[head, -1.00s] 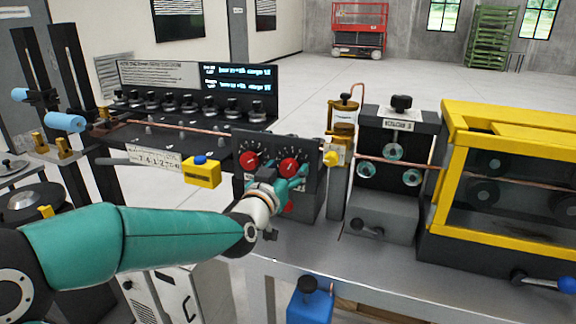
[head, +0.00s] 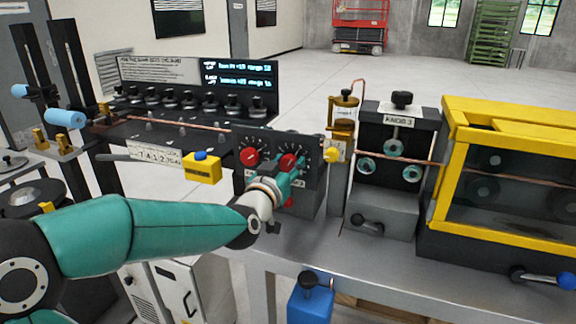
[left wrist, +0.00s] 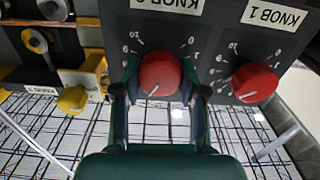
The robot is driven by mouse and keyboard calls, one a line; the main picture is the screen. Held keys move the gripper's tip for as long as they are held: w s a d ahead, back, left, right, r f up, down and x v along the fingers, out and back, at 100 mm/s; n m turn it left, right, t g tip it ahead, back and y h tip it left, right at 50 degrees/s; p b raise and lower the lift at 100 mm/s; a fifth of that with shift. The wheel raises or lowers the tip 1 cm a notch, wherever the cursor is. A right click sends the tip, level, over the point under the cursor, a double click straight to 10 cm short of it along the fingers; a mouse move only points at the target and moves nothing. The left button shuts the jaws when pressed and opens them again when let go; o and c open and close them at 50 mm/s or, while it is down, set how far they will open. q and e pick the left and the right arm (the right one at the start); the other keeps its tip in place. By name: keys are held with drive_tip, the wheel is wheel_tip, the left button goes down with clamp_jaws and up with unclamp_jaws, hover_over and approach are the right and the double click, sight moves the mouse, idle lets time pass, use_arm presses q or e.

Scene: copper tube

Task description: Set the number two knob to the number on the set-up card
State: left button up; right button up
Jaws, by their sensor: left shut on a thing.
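The gripped red knob (left wrist: 160,74) sits on a dark panel with a printed scale; its white label is mostly cut off at the top of the left wrist view. In the head view this is the right-hand red knob (head: 289,160). My left gripper (left wrist: 160,88) is shut on it, with one finger on each side. In the left wrist view the knob's white line points down and slightly left. The KNOB 1 dial (left wrist: 255,82) is beside it. A white text panel (head: 158,70) at the back is too small to read; I cannot tell whether it is the set-up card. My right gripper is not in view.
A roller stand labelled KNOB 3 (head: 397,121) and a yellow-framed enclosure (head: 500,230) stand to the right. A yellow block (head: 202,170) is left of the knob panel. A copper tube (head: 190,127) runs along the line. The bench front (head: 390,262) is mostly clear.

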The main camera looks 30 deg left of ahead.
use_arm(q)
drive_tip(key=shift+f+n+b, duration=0.15)
drive_tip(key=shift+n+b, duration=0.65)
drive_tip(key=shift+b, duration=0.35)
drive_tip(key=n+b, duration=0.4)
drive_tip(key=shift+a+f, duration=0.1)
drive_tip(key=n+b, duration=0.2)
drive_tip(key=shift+n, duration=0.3)
drive_tip(key=shift+n+b, duration=0.6)
drive_tip(key=shift+n, duration=0.5)
drive_tip(key=shift+a, duration=0.1)
drive_tip(key=o, duration=1.1)
drive_tip(key=shift+o, duration=0.2)
